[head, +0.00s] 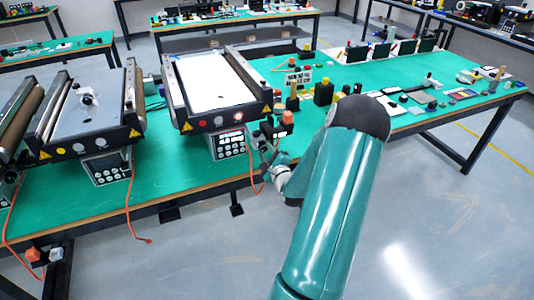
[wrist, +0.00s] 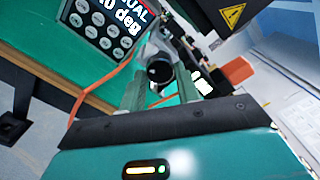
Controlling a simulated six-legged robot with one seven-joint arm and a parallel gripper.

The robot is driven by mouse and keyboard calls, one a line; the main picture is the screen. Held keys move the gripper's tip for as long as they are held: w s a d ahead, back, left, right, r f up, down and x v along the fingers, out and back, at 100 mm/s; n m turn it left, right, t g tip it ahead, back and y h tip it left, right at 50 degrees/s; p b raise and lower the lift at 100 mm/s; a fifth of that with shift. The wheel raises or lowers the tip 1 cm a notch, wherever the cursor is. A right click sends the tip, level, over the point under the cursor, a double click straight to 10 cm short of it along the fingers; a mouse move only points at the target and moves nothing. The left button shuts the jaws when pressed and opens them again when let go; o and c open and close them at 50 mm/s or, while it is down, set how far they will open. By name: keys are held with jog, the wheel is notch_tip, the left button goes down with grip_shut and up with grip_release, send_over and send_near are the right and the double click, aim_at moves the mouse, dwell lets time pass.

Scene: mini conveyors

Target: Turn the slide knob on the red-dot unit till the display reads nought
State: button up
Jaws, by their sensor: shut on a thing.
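The conveyor unit (head: 272,97) in the middle of the head view has a white belt surface and a reddish round light (head: 239,116) on its front. Its control panel (head: 228,144) hangs below with a lit display and keypad; the panel also shows in the wrist view (wrist: 88,28). There the display is cut off, reading "UAL" above a number ending in "0 deg". The slide knob (wrist: 160,70), dark and round-ended, sits between my fingers. My gripper (wrist: 160,88) is shut on it. In the head view my gripper (head: 268,165) is small beside the panel, partly hidden.
A second conveyor unit (head: 97,122) with its own keypad stands to the left. Orange cables (head: 129,205) hang over the table's front edge. An orange-topped block (head: 286,118) stands close to the right of my gripper. Small parts cover the green table (head: 345,75) further right.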

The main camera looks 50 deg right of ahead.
jog(key=shift+s+f, duration=0.1)
jog(key=shift+f, duration=0.05)
jog(key=o, duration=0.9)
jog(key=shift+o, duration=0.3)
jog(key=v, duration=1.3)
jog(key=shift+s+a, duration=0.2)
jog(key=shift+s, duration=0.1)
